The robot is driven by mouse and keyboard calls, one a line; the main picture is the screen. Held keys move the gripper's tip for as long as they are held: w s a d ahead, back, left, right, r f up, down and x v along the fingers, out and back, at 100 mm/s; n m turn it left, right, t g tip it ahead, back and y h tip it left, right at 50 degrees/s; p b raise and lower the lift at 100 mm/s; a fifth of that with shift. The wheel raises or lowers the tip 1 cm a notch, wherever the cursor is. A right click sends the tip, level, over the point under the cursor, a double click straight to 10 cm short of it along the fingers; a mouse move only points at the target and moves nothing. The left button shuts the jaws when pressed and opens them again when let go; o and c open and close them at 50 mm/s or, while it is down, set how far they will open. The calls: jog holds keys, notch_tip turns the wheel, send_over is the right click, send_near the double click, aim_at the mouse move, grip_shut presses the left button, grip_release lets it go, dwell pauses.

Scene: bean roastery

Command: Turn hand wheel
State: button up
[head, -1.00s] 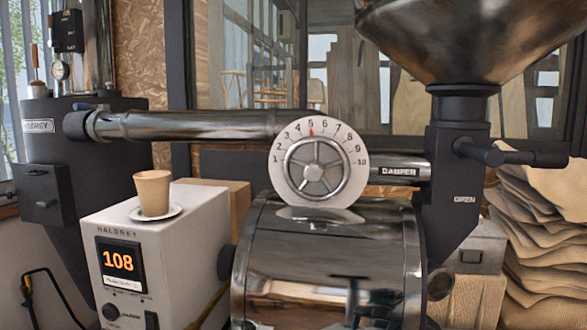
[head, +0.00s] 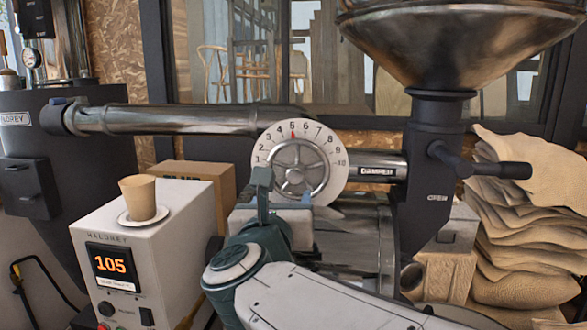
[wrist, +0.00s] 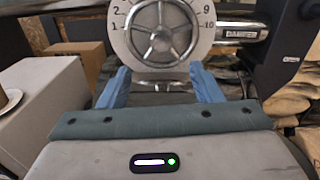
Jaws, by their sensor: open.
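The hand wheel (head: 300,168) is a grey spoked wheel in front of a white numbered dial (head: 332,142) on the damper pipe. A red mark shows at 5 on the dial. The wheel also shows in the wrist view (wrist: 158,33), straight ahead and beyond the fingers. My gripper (wrist: 158,86) is open and empty, its two blue fingers spread below and in front of the wheel, apart from it. In the head view my gripper (head: 284,188) is just below and in front of the wheel and hides part of its lower left.
A white control box (head: 150,255) reading 105 carries a paper cup (head: 138,196) on a saucer at the left. A steel hopper (head: 460,45) and dark handle (head: 485,167) are at the right, beside stacked sacks (head: 525,230). The roaster drum (head: 355,240) lies below the wheel.

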aim_at(295, 178)
jog(key=w+d+p, duration=0.1)
jog(key=w, duration=0.3)
jog(key=w+p, duration=0.1)
jog(key=w, duration=0.4)
jog(key=w+d+p, duration=0.1)
jog(key=w+p, duration=0.1)
jog(key=w, duration=0.2)
jog(key=shift+w+d, duration=0.2)
jog(key=shift+d, duration=0.15)
grip_shut()
